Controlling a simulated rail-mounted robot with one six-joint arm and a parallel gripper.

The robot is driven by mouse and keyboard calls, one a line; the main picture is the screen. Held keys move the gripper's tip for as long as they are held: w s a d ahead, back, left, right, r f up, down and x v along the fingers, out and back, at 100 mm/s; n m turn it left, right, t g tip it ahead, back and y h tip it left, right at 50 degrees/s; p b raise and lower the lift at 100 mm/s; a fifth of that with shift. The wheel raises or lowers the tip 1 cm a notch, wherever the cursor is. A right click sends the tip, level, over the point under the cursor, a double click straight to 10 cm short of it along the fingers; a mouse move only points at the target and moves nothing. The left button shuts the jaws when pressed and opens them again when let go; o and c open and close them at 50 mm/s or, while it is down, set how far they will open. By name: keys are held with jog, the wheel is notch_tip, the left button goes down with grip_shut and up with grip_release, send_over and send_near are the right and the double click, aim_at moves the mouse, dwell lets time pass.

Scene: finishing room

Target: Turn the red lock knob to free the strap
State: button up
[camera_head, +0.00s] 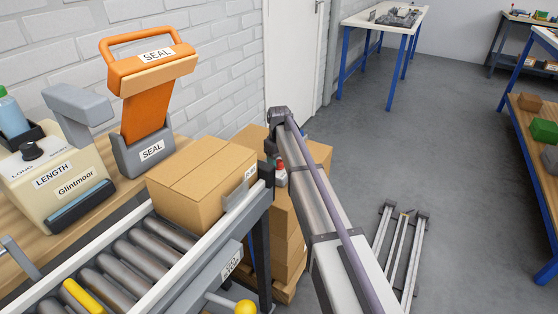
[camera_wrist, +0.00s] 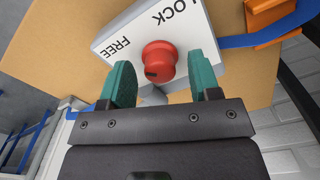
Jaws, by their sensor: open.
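The red lock knob (camera_wrist: 158,62) sits on a pale plate (camera_wrist: 110,48) printed LOCK and FREE, on a cardboard surface in the wrist view. A dark mark shows low on the left of its face; I cannot tell which word it points to. My gripper (camera_wrist: 163,70) is open, its teal fingers on either side of the knob, with gaps visible. The blue strap (camera_wrist: 246,42) runs from the plate past an orange block (camera_wrist: 268,16). In the head view, the red knob (camera_head: 280,165) is small beside the end of my arm, and the strap cannot be made out.
Stacked cardboard boxes (camera_head: 287,222) stand beyond the roller conveyor (camera_head: 148,255), which carries another box (camera_head: 196,187). An orange SEAL tool (camera_head: 146,100) and a LENGTH dispenser (camera_head: 52,178) stand on the left bench. Open floor lies right of my arm, around a low metal frame (camera_head: 400,250).

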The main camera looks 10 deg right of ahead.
aim_at(279, 161)
notch_tip(279, 161, up, 11)
jog(key=p, duration=1)
jog(key=shift+p, duration=0.4)
jog(key=shift+f, duration=0.1)
